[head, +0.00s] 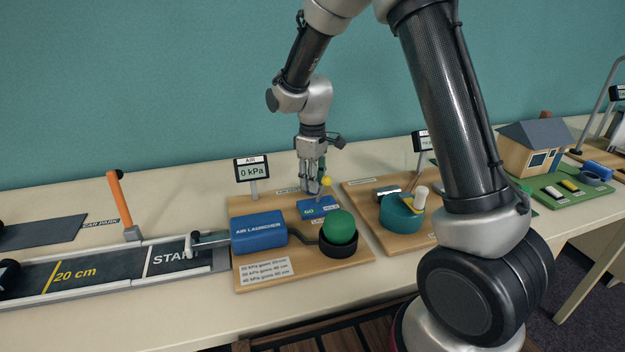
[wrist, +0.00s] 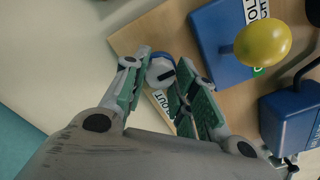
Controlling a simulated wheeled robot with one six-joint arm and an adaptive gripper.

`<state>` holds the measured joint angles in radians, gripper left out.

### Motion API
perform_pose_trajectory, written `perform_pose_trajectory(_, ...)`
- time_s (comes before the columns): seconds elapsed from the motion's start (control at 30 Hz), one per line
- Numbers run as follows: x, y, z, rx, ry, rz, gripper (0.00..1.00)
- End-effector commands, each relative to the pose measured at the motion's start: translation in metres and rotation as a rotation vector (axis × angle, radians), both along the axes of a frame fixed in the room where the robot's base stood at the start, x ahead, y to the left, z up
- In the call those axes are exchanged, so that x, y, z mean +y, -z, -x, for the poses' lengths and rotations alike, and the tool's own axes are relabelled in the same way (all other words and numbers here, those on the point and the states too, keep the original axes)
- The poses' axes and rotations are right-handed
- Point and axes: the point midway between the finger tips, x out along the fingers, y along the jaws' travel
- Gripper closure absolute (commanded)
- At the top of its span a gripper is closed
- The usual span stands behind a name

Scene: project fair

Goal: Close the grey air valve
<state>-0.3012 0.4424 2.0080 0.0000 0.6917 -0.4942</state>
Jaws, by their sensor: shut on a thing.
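The grey air valve (wrist: 160,70) is a small round knob with a black mark on its top. It shows between my fingertips in the wrist view, beside a white label ending in "OUT" (wrist: 161,101). My gripper (wrist: 160,76) points down with one finger on each side of the knob and is shut on it. In the head view my gripper (head: 312,186) is at the back of the air launcher's wooden board (head: 345,260), and I cannot make out the valve there. The air gauge (head: 252,171) on the board reads 0 kPa.
Right by my gripper stands a blue GO/HOLD box (head: 318,208) with a yellow-knobbed lever (head: 326,181). A green pump bulb (head: 341,227) and the blue air launcher (head: 259,232) are in front. Another board with a teal round part (head: 402,215) stands to the right.

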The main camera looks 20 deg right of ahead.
Motion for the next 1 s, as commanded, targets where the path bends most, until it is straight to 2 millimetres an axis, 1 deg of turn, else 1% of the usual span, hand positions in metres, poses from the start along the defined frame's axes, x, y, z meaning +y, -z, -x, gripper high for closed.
perform_pose_trajectory(0.53,0.0002,-0.0009,-0.0011,-0.004,0.026,-0.001,0.96)
perform_pose_trajectory(0.57,0.0002,-0.0009,-0.0011,-0.004,0.026,-0.001,0.7)
perform_pose_trajectory(0.6,0.0002,-0.0008,-0.0011,-0.004,0.026,-0.001,0.63)
perform_pose_trajectory(0.67,0.0001,-0.0007,-0.0008,-0.002,0.026,-0.001,0.52)
perform_pose_trajectory(0.7,0.0001,-0.0006,-0.0008,-0.002,0.026,-0.001,0.49)
perform_pose_trajectory(1.0,0.0001,-0.0015,-0.0005,-0.001,0.025,0.0,0.49)
